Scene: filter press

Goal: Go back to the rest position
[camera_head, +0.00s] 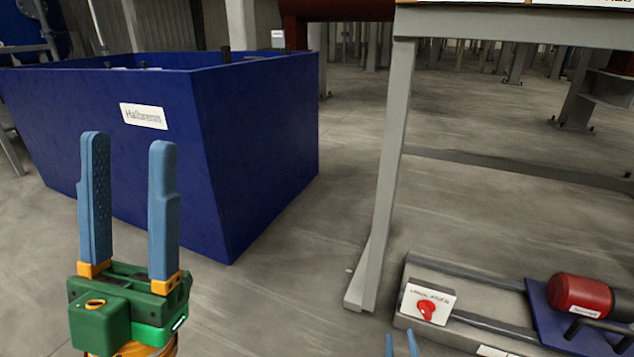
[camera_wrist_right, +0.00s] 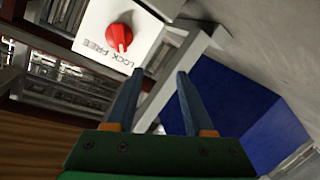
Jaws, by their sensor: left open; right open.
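My left gripper (camera_head: 129,150) has two blue fingers on a green body and points upward at the lower left of the head view. Its fingers are apart with nothing between them, in front of the blue bin. My right gripper (camera_head: 402,346) shows only its blue fingertips at the bottom edge of the head view. In the right wrist view the right gripper (camera_wrist_right: 155,85) has its fingers apart and empty. The red knob (camera_wrist_right: 119,37) on a white plate marked LOCK and FREE lies beyond its fingertips. The same knob shows in the head view (camera_head: 426,309).
A large blue bin (camera_head: 265,150) with a white label stands at the left. A grey metal frame (camera_head: 385,180) rises right of centre. A red cylinder (camera_head: 580,296) sits on a blue plate over rails at the lower right. Bare concrete floor lies between bin and frame.

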